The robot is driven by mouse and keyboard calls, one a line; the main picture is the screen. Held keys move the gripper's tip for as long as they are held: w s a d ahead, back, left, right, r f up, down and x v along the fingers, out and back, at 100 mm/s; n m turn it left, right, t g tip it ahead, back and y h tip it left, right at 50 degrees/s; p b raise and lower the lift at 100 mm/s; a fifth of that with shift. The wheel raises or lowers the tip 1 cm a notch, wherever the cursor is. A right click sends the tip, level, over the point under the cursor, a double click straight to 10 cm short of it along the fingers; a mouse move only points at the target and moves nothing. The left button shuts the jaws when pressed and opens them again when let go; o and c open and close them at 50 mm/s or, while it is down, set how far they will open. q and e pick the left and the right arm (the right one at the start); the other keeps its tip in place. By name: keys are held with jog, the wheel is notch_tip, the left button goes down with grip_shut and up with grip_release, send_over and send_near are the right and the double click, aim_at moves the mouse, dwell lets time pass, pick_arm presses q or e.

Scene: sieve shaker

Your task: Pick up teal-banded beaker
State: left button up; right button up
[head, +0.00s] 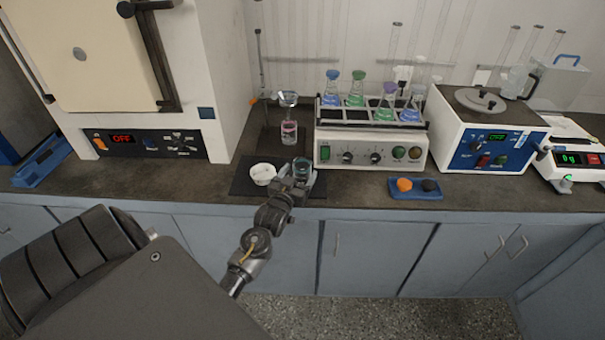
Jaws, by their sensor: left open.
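A small clear beaker with a teal-blue tint, which looks like the teal-banded beaker (303,166), stands on the dark mat near the front of the bench. My left gripper (298,178) reaches in from the front, right at the beaker, and is open. Its fingers overlap the beaker's lower part in the picture. I cannot tell whether they touch it. The gripper hides part of the beaker's near side. My right gripper is out of view.
A white bowl (262,174) stands just left of the gripper. A beaker with pink contents (289,132) is behind, under a funnel (288,98) on a stand. A shaker with flasks (372,152) is right. A blue tray (416,194) lies on the front bench.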

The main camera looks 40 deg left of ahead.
aim_at(299, 172)
pick_arm(q)
jog(key=x, duration=0.3)
jog(key=shift+w+a, duration=0.1)
jog(key=shift+c, duration=0.3)
jog(key=c, duration=1)
jog(key=shift+r, duration=0.1)
jog(key=shift+r, duration=0.3)
notch_tip(299, 172, up, 2)
jog(key=shift+r+b, duration=0.1)
jog(key=shift+b, duration=0.2)
jog(key=s+a+r+b, duration=0.1)
jog(key=s+a+r, duration=0.1)
jog(key=s+r, duration=0.8)
jog(key=s, duration=0.4)
jog(key=shift+a, duration=0.25)
